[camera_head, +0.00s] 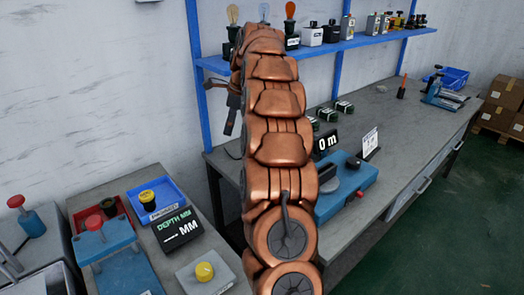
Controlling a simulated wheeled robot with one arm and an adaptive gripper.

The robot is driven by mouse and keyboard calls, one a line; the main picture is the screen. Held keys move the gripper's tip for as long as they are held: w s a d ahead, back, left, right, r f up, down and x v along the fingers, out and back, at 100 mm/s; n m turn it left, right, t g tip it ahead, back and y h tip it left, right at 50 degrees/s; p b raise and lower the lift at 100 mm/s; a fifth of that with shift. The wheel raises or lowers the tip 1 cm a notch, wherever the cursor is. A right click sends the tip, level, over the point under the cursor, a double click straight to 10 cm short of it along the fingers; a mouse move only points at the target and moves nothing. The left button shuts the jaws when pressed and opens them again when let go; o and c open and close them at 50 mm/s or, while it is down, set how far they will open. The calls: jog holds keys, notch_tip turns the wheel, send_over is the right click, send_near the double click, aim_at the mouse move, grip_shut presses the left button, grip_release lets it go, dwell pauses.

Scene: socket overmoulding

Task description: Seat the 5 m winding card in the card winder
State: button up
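A blue machine (360,186) with a dark part on top, which looks like the card winder, stands on the right-hand bench. A black display (326,142) reading "0 m" stands behind it. A small white card (370,141) with print too small to read stands upright behind the machine's right side. I cannot tell whether it is the 5 m winding card. My copper arm rises through the middle and hides part of the winder's left side. Dark parts of my gripper (231,108) show left of the arm's upper end; its fingertips and anything between them are unclear.
Several small dark-and-white items (328,113) lie behind the display. A blue shelf (340,43) with bulbs and boxes overhangs the bench. The left bench holds a blue tray (168,211), a "DEPTH MM" display (178,229) and a yellow-button box (205,274).

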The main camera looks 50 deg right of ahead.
jog(key=d+f+m+h, duration=0.1)
jog(key=d+f+m, duration=0.25)
jog(key=d, duration=0.45)
jog(key=d+f+m+h, duration=0.1)
jog(key=d+f+m, duration=0.1)
jog(key=d+m, duration=0.45)
jog(key=w+d+f+t, duration=0.1)
jog(key=w+d+f, duration=0.2)
jog(key=f, duration=0.4)
jog(key=shift+w+d+f+p, duration=0.15)
jog(key=shift+w+f+p, duration=0.15)
jog(key=shift+p, duration=0.1)
jog(key=c, duration=1.3)
jog(key=shift+r, duration=0.15)
